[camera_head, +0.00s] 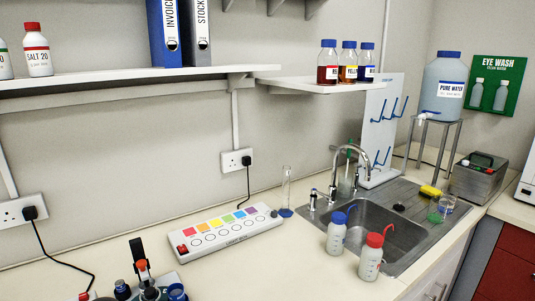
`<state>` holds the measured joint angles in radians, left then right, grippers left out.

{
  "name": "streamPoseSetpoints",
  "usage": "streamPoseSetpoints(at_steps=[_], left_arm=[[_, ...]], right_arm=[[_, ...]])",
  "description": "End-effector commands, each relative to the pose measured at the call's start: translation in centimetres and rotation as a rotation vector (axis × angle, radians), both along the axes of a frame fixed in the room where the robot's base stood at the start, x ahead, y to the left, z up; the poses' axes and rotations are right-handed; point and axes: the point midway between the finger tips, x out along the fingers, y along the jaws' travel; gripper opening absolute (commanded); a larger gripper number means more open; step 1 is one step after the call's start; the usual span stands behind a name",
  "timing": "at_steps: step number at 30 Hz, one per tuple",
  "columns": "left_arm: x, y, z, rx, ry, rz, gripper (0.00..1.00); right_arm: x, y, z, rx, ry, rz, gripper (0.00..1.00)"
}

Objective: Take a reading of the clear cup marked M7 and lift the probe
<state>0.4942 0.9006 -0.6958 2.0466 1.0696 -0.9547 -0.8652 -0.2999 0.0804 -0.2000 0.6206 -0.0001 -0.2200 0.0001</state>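Neither gripper is in view. I cannot make out a cup marked M7. A small clear cup (447,203) stands at the right of the sink, beside a greenish one (436,213), with no mark readable. At the bottom left edge, a black upright piece with an orange part (141,264) rises among dark-capped items. It is cut off by the frame, and I cannot tell whether it is the probe.
A light box (228,232) with coloured squares lies mid-bench. A clear cylinder (286,192) stands behind it. Blue-capped (336,235) and red-capped (371,258) wash bottles stand before the sink (372,218). A shelf (120,76) overhangs the back. Bench left of the light box is mostly clear.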

Motion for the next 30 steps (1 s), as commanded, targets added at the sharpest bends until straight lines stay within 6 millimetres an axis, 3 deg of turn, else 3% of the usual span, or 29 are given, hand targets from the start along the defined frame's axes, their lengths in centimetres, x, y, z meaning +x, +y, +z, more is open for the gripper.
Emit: streamPoseSetpoints(at_steps=[30], left_arm=[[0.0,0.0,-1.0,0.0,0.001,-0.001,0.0]], right_arm=[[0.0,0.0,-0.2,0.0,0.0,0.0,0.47]])
